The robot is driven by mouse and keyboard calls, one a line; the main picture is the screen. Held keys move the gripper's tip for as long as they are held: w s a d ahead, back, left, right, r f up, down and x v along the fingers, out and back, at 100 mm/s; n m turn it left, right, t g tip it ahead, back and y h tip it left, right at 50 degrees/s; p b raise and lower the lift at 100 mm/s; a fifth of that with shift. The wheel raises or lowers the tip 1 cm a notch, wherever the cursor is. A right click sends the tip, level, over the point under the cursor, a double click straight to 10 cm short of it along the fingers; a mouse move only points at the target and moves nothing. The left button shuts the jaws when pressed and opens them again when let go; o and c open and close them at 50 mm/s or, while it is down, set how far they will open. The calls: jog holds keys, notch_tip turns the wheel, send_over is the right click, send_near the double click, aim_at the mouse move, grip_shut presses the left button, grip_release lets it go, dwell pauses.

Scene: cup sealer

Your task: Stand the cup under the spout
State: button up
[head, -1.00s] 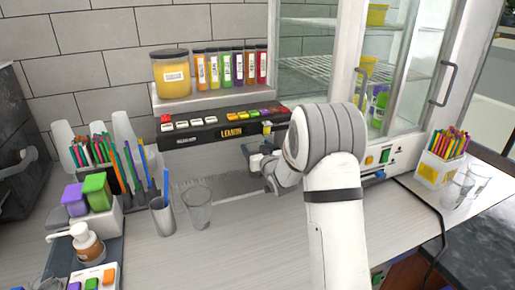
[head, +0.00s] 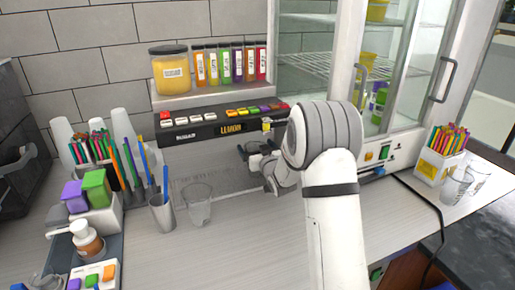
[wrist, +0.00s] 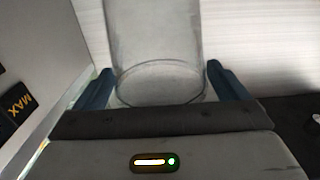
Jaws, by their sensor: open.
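A clear empty cup (head: 197,205) stands upright on the counter, left of my gripper and in front of the dispenser. My gripper (head: 246,158) is open below the dispenser's front panel, its fingers pointing left. In the wrist view a clear cup (wrist: 155,50) shows between the two blue fingertips (wrist: 157,85); I cannot tell how near it is or whether it is touched. The dispenser (head: 190,133) has a black panel with a LEMON display. A small part with a yellow tag (head: 266,126) hangs at the panel's right; I cannot tell whether it is the spout.
Pens and a pump bottle (head: 87,240) are farther left. A glass-doored cabinet (head: 400,70) stands right, with more clear cups (head: 456,187) at the far right.

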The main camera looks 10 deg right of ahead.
jog(key=shift+r, duration=0.2)
jog(key=shift+s+f, duration=0.1)
jog(key=shift+s, duration=0.2)
jog(key=s+m+g+h+b, duration=0.2)
jog(key=s+g, duration=1.2)
jog(key=s, duration=3.1)
jog(key=shift+s+d+g+h+b, duration=0.15)
jog(key=shift+d+g+h+b, duration=0.15)
jog(key=shift+h, duration=0.4)
